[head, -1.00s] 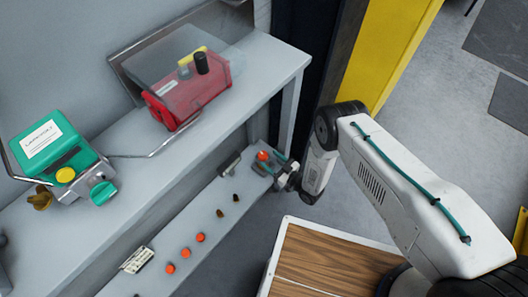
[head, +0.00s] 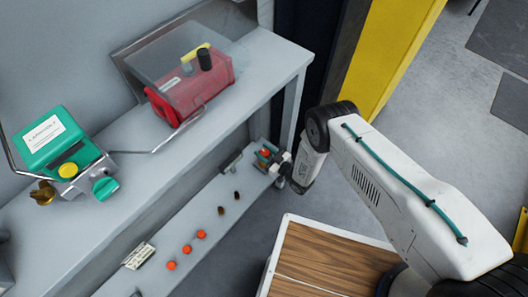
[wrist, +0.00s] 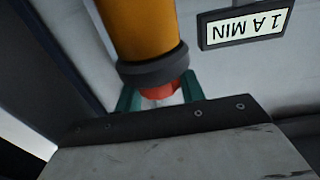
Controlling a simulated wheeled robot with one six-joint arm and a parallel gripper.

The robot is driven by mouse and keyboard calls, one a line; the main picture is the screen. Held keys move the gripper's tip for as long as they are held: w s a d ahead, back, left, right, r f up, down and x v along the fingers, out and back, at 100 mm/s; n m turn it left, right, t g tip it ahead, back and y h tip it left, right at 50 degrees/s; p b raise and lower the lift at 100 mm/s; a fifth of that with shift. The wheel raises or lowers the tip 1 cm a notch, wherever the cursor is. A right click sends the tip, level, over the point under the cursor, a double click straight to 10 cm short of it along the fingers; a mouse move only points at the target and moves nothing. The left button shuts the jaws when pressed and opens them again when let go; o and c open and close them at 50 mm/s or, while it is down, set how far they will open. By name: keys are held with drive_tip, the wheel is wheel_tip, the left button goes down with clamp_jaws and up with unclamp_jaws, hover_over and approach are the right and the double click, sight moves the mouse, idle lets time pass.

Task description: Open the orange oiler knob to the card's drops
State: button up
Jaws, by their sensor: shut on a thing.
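In the wrist view the orange oiler knob (wrist: 160,89) sits under a dark collar at the end of an amber cylinder (wrist: 140,30). My gripper (wrist: 160,98) has its green fingertips on both sides of the knob and is shut on it. The fingers partly hide the knob. The card (wrist: 245,24) beside the cylinder appears upside down and reads "1 A MIN". In the head view my gripper (head: 271,158) is at the far end of the lower shelf, where a small orange-red part shows. The knob's turned angle cannot be told.
On the lower shelf (head: 165,228) stand several orange and dark knobs and a small label plate (head: 139,256). The upper shelf holds a green box (head: 62,145) and a red unit (head: 190,85) under a clear cover. A wood-topped surface (head: 320,265) stands below my arm.

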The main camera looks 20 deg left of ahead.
sight(266, 157)
drive_tip(key=m+t+h, duration=0.2)
drive_tip(key=t, duration=0.1)
drive_tip(key=shift+m+t, duration=0.3)
drive_tip(key=shift+m, duration=0.1)
drive_tip(key=shift+d+m+t+h, duration=0.1)
drive_tip(key=shift+m+t+h, duration=1.95)
drive_tip(key=shift+h, duration=0.35)
drive_tip(key=o, duration=1)
drive_tip(key=v, duration=0.7)
drive_tip(key=shift+s+d+f, duration=0.1)
drive_tip(key=shift+s+d, duration=0.05)
drive_tip(key=shift+s, duration=0.2)
